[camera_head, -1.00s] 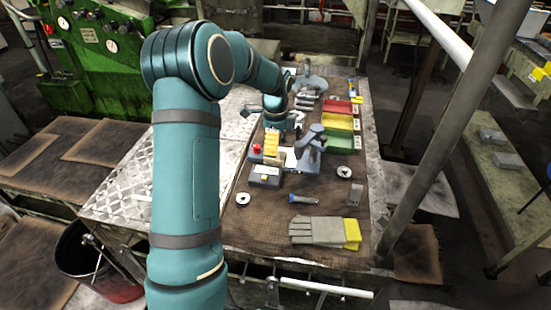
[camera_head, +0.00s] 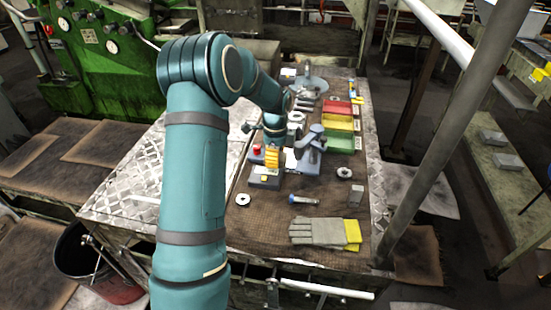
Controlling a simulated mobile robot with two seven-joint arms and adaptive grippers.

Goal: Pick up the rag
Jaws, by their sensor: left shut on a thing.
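My left arm rises from the bottom, bends at the top and reaches down over the workbench. My left gripper (camera_head: 273,138) is small and partly hidden by its own wrist. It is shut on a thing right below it. A yellow-orange, ridged thing (camera_head: 272,158) shows directly under the gripper, and it may be the rag; its shape is too small to be sure. My right gripper is not in view.
The workbench (camera_head: 270,220) holds a grey and yellow glove (camera_head: 318,232), a screwdriver-like tool (camera_head: 305,200), a grey box with a red button (camera_head: 265,178), a grey press (camera_head: 311,150) and coloured bins (camera_head: 339,124). A slanted post (camera_head: 440,130) stands at the right.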

